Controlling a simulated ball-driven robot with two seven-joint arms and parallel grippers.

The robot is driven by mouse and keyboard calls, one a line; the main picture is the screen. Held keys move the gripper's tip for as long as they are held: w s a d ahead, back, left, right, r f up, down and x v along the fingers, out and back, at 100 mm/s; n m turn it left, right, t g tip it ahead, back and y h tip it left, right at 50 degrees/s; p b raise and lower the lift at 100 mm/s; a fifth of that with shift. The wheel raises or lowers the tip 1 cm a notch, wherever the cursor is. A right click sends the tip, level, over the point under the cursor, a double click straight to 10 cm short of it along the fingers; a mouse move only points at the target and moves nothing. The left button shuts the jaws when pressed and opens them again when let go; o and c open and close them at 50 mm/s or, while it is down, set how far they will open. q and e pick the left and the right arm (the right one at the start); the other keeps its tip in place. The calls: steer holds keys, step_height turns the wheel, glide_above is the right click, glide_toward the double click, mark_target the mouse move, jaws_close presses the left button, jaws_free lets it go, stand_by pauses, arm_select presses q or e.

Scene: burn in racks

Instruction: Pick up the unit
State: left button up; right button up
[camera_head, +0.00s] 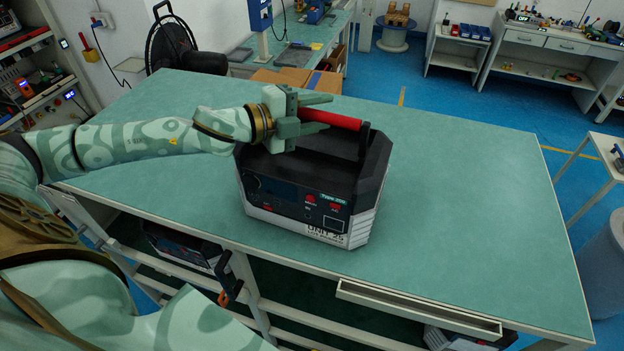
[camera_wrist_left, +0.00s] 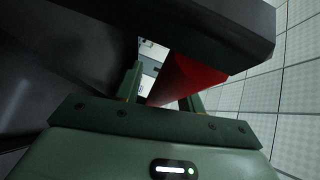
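The unit is a black and light-grey box (camera_head: 310,195) with a front panel, labelled "UNIT 25", and it stands upright on the green tabletop (camera_head: 480,200). A red carry handle (camera_head: 332,119) on a black bracket spans its top. My left gripper (camera_head: 325,112) is at the left part of this handle, with one finger on either side of it. In the left wrist view the red handle (camera_wrist_left: 190,78) shows between the fingers (camera_wrist_left: 163,95), with a gap beside the left finger. The gripper looks open; contact with the handle is unclear. My right gripper is out of view.
The tabletop right of the unit is bare. Other similar units (camera_head: 180,246) stand on the shelf below. A black fan (camera_head: 170,45) and a cardboard box (camera_head: 300,79) are behind the table. Workbenches line the back wall.

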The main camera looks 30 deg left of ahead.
arm_select(q)
jaws_close()
steer(key=shift+f, duration=0.1)
stand_by(1.0)
steer(key=shift+r, duration=0.25)
